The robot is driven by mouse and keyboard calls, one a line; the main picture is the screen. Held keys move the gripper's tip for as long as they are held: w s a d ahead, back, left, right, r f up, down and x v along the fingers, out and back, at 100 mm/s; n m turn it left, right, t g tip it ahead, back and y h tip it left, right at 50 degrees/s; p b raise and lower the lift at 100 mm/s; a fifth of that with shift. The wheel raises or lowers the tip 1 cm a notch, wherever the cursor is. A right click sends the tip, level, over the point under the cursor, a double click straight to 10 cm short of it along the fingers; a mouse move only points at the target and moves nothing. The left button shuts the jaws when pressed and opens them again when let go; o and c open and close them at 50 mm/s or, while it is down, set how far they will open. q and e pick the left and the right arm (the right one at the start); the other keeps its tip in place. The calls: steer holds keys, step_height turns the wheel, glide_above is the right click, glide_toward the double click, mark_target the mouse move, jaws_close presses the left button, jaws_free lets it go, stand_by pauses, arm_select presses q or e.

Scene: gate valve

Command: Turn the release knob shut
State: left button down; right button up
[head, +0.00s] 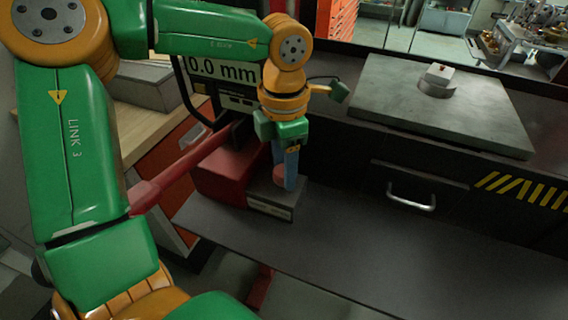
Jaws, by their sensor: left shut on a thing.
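My left gripper (289,172) comes down over the front right of a red pump-like unit (218,176) on the dark bench. Its blue fingers point down and are shut on the release knob (280,173), a small reddish round part just above the unit's grey base block (270,199). The fingers hide much of the knob, so its turn angle cannot be read. My right gripper is not in view.
A long red lever (180,172) slants from the unit toward my left arm. A display (228,72) behind reads 0.0 mm. A grey plate (440,105) with a small round piece lies at the back right. The front shelf (370,250) is clear.

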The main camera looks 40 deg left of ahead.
arm_select(q)
steer(key=shift+m, duration=0.3)
steer(key=m, duration=0.3)
steer(key=shift+m+b, duration=0.3)
steer(key=shift+m, duration=0.1)
steer(key=m, duration=0.4)
steer(key=shift+m, duration=0.3)
steer(key=m, duration=0.4)
steer(key=shift+m+p, duration=0.4)
steer(key=shift+m, duration=2)
steer(key=shift+c, duration=1.4)
jaws_free()
